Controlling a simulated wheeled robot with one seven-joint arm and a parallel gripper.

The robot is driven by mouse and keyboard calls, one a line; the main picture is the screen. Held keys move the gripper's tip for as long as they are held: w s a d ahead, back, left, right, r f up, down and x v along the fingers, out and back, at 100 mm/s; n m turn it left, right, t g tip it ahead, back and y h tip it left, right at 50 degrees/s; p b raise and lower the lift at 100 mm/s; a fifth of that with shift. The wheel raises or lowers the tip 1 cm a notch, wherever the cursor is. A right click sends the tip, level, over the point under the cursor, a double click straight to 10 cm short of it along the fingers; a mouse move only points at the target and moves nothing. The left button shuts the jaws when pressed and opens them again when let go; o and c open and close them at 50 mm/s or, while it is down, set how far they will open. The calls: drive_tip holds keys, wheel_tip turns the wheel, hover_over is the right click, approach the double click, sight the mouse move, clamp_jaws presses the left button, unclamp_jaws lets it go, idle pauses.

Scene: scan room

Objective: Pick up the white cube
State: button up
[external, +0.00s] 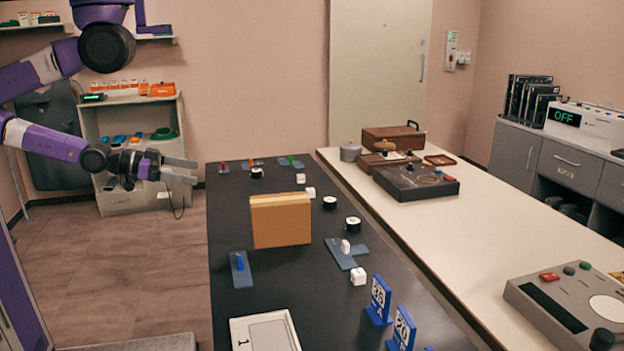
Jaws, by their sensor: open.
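Small white cubes sit on the dark table. One white cube (358,278) is toward the near right, beside a blue stand. Two smaller-looking ones, a white cube (300,178) and another white cube (310,192), lie farther back, close together. I cannot tell from the picture which one the task names. My gripper (193,171) is open and empty, held at the left of the table, with its fingers pointing right. It is well apart from all the cubes.
A tan box (281,220) stands mid-table. Black-and-white round items, such as this one (352,224), lie right of it. Blue stands (345,255) and blue number signs (380,300) are nearby. A white framed panel (240,328) lies at the front. A white table (470,235) adjoins on the right.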

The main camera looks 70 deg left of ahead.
idle(0.3)
drive_tip(key=c, duration=1)
drive_tip(key=shift+c, duration=0.2)
